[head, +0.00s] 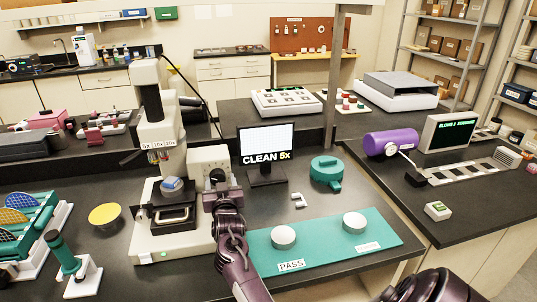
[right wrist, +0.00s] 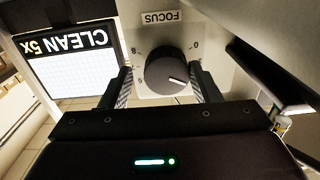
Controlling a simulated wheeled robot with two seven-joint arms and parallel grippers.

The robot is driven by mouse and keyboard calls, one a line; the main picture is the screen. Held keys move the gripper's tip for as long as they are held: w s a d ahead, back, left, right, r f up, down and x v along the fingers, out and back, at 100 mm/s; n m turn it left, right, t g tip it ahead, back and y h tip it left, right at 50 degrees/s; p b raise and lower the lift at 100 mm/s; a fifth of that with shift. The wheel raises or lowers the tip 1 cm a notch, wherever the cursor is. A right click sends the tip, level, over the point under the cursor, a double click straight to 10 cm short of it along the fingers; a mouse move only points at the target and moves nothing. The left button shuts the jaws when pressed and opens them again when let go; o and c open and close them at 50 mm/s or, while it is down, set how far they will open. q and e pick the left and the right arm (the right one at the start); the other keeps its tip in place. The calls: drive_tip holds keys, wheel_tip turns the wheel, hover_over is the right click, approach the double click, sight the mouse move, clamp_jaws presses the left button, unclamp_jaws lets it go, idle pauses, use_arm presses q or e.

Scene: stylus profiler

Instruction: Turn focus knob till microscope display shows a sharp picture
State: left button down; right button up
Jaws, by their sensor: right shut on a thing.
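The white microscope (head: 150,90) stands on the dark bench, with a blue sample on its stage. Its focus knob (right wrist: 167,70) is dark and round, under a FOCUS label, on a pale box at the microscope's right side. The knob's white pointer line slants to the lower right in the right wrist view. My right gripper (head: 217,190) is shut on the knob, one finger on each side; it also shows in the right wrist view (right wrist: 165,88). The display (head: 266,143) reads CLEAN 5x under a pale, fine grid; its exact sharpness is hard to tell. My left gripper is out of view.
A teal mat (head: 325,245) with PASS label and two white round pieces lies to the right. A teal round device (head: 326,170) and a small grey clip (head: 298,200) stand near the display. A yellow-topped dish (head: 105,215) sits left of the microscope.

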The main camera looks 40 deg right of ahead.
drive_tip(key=shift+a+r+m, duration=0.2)
drive_tip(key=shift+m, duration=0.1)
idle(0.5)
drive_tip(key=o, duration=1.1)
drive_tip(key=shift+w+a+r, duration=0.1)
drive_tip(key=shift+w+a, duration=0.05)
drive_tip(key=shift+a+p, duration=0.1)
drive_tip(key=shift+p, duration=0.2)
drive_tip(key=shift+f+p+v, duration=0.25)
drive_tip(key=shift+p+v, duration=0.85)
drive_tip(key=shift+v, duration=0.9)
drive_tip(key=shift+f+p+v, duration=0.2)
drive_tip(key=shift+p+v, duration=0.9)
drive_tip(key=shift+v, duration=0.95)
drive_tip(key=shift+a, duration=0.1)
